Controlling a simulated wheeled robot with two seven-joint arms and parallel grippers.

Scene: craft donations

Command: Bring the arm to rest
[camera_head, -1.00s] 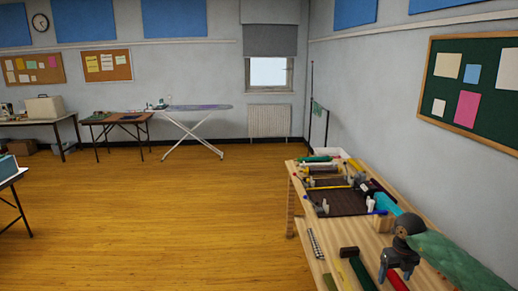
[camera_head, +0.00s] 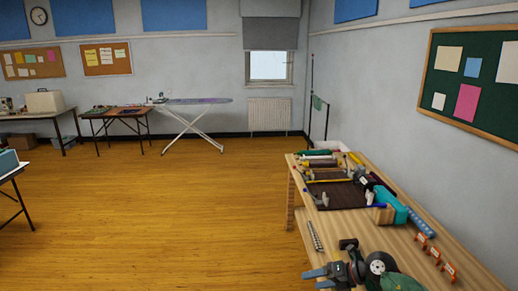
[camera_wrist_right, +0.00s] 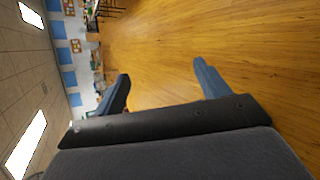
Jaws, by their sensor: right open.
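My right gripper (camera_head: 311,278) is at the near left edge of the wooden workbench in the head view, with its blue fingers pointing left. It is open. In the right wrist view its two fingers stand wide apart (camera_wrist_right: 160,80) with nothing between them, only the wooden floor and the far room beyond. My right forearm is partly cut off by the bottom of the head view. My left gripper is in neither view.
The workbench (camera_head: 300,222) holds a dark tray (camera_head: 340,197), a teal box (camera_head: 401,207), several orange pieces (camera_head: 433,253) and a checkered strip (camera_head: 314,235). Open wooden floor (camera_head: 170,225) lies to the left. An ironing board (camera_head: 195,101) and tables stand far back.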

